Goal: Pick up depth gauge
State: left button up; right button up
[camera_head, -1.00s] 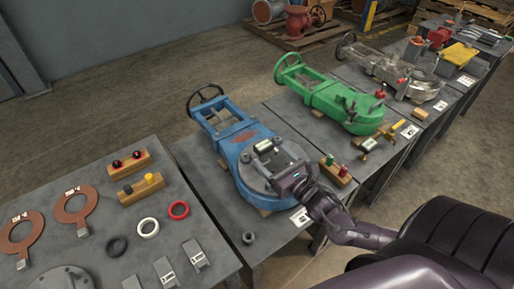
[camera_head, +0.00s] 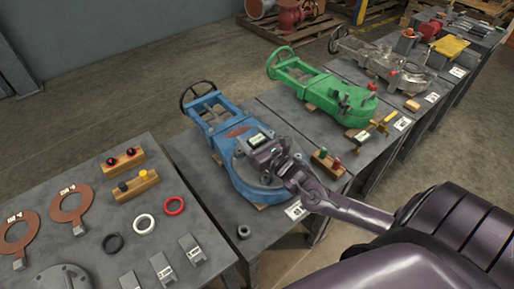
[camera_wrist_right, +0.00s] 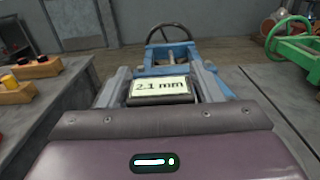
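The depth gauge (camera_head: 257,140), a small dark block with a pale display, is at the blue gate valve (camera_head: 246,185) in the head view. In the right wrist view the gauge (camera_wrist_right: 161,88) reads "2.1 mm". My right gripper (camera_head: 262,147) reaches over the valve's round flange. Its two grey fingers stand on either side of the gauge, with a narrow gap showing at the right finger, so it looks open around it. The gauge's lower part is hidden. My left gripper is not in view.
A green valve (camera_head: 318,88) lies on the table behind. The left table (camera_head: 60,170) holds rings, flanges and knob blocks. A small nut (camera_head: 244,231) lies near the blue valve.

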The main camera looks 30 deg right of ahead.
jog(key=c, duration=1)
jog(key=shift+r, duration=0.1)
jog(key=shift+c, duration=0.4)
